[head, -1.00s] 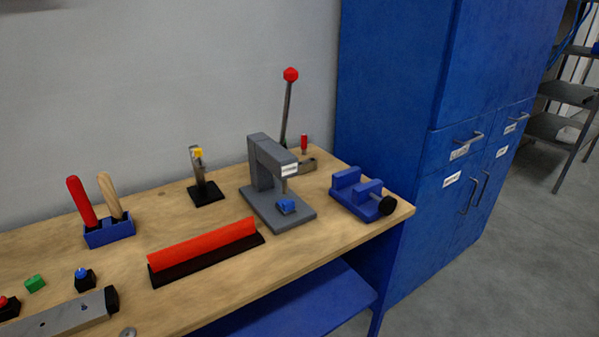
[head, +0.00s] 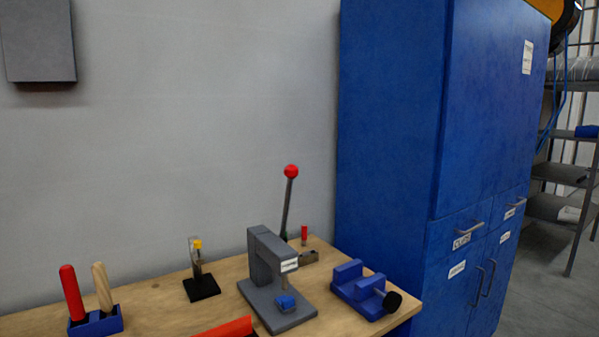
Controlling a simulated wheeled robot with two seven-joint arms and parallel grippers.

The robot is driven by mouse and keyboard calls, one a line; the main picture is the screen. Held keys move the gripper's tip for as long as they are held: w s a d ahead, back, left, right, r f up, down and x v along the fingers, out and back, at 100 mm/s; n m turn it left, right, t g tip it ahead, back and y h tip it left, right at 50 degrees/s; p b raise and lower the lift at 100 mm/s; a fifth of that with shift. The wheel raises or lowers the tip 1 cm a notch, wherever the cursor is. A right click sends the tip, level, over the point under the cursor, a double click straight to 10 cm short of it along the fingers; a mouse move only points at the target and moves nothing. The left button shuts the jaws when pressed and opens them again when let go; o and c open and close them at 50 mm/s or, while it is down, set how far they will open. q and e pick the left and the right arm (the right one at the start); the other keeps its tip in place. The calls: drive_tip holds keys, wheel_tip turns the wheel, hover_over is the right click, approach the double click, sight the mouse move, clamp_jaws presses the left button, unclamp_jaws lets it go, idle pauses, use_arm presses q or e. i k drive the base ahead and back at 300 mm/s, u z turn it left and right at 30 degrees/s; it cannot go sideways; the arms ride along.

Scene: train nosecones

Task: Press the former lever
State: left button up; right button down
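The former (head: 268,275) is a grey press-like frame on the wooden bench, with a small label on its head. A blue piece (head: 285,301) sits on its base under the head. A lever with a red ball knob (head: 291,171) stands up behind the former, leaning slightly right at the top. Its lower end is partly hidden by the former's frame. Neither of my grippers shows in the head view.
A blue vise (head: 362,290) stands right of the former, near the bench's (head: 150,300) right end. A black-based stand (head: 201,285), a blue holder with two handles (head: 97,323) and a red bar (head: 222,329) lie left. A tall blue cabinet (head: 392,120) rises at the right.

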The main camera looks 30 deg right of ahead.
sight(291, 171)
drive_tip(key=k, duration=0.65)
drive_tip(key=z, duration=0.5)
drive_tip(key=i, duration=0.5)
drive_tip(key=z, duration=0.7)
drive_tip(key=i, duration=1.3)
drive_tip(key=u, duration=0.75)
